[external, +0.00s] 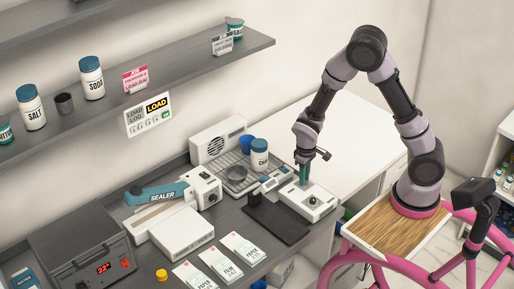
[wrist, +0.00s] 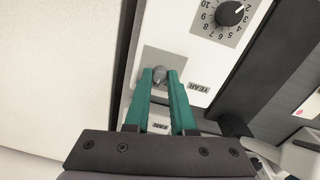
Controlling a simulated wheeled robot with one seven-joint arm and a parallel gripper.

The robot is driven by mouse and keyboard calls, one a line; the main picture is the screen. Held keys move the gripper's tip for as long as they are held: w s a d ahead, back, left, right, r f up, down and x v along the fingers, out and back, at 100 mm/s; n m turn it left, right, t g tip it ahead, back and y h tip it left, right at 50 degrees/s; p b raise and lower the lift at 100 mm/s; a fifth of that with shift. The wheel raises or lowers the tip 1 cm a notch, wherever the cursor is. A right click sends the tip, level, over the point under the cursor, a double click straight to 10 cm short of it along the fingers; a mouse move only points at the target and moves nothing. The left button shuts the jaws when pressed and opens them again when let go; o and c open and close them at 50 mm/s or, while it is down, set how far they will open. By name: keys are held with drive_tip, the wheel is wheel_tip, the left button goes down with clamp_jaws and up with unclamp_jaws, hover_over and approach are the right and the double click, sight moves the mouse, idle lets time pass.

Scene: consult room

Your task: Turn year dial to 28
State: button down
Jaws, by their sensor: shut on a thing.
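A white device (external: 322,209) stands at the right end of the dark counter, and its face fills the upper middle of the wrist view (wrist: 182,32). A black dial (wrist: 231,13) with numbers around it shows at the top right. A YEAR label (wrist: 199,87) is printed on the face. A small grey knob (wrist: 159,76) sits on a grey plate to the left of that label. My gripper (wrist: 161,72), with teal fingers, is shut on this grey knob; the external view shows it (external: 303,178) pointing down onto the device. The year setting cannot be read.
A black stand (external: 274,219) lies just left of the device. A wire rack (external: 228,181) with a blue-capped jar (external: 259,154) is behind it. A sealer (external: 165,194) and several seed-like packets (external: 240,247) are further left. The white counter (external: 340,128) beyond is clear.

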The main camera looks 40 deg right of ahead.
drive_tip(key=c, duration=0.8)
unclamp_jaws()
drive_tip(key=shift+o, duration=0.2)
wheel_tip(320, 180, up, 11)
drive_tip(key=shift+a, duration=0.2)
drive_tip(key=s+d+r+m+t, duration=0.2)
drive_tip(key=s+d+r, duration=0.2)
drive_tip(key=r, duration=0.4)
drive_tip(key=s+d+r+m+t+y, duration=0.1)
drive_tip(key=s+d+r, duration=0.3)
drive_tip(key=r, duration=0.4)
drive_tip(key=s+d+r+m+t+y, duration=0.1)
drive_tip(key=s+d+r+m+t, duration=0.2)
drive_tip(key=r, duration=0.4)
drive_tip(key=s+d+t, duration=0.1)
drive_tip(key=d, duration=0.1)
drive_tip(key=shift+s+d+r, duration=0.25)
drive_tip(key=shift+d+r, duration=0.15)
